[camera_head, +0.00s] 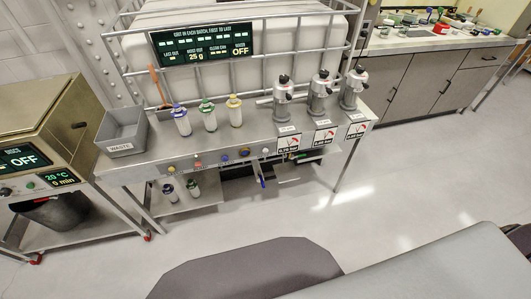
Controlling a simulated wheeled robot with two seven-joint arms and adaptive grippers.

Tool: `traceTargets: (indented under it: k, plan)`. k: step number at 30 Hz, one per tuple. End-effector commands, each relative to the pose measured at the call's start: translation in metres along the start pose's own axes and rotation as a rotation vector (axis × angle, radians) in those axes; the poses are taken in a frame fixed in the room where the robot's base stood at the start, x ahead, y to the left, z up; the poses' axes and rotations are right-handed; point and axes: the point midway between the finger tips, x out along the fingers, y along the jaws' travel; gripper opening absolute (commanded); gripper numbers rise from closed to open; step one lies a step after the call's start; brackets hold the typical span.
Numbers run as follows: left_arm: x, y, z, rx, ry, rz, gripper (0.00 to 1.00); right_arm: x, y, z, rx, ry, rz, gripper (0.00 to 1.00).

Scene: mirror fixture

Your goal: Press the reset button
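A steel bench (240,145) stands ahead of me with a row of small round controls along its front edge. Neither of my grippers shows in this view.
A grey waste bin (122,142), capped bottles (208,116) and several dispensers (321,95) stand on the bench. A dark display (202,44) hangs behind. A boxy machine (42,125) reading OFF stands left. A blue-handled valve (261,181) hangs below. Floor (400,165) is clear at right.

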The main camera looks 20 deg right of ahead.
Motion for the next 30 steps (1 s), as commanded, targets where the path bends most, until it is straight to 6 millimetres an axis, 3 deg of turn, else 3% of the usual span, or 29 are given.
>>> traceTargets:
  k: [1, 8, 30]
  plan:
    - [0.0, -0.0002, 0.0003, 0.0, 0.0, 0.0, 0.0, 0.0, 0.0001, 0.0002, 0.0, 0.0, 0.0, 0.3]
    - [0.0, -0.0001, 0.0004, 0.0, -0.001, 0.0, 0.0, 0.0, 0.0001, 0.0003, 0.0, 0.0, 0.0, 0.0]
    - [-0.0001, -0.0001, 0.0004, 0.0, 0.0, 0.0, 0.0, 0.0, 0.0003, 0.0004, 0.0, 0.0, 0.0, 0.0]
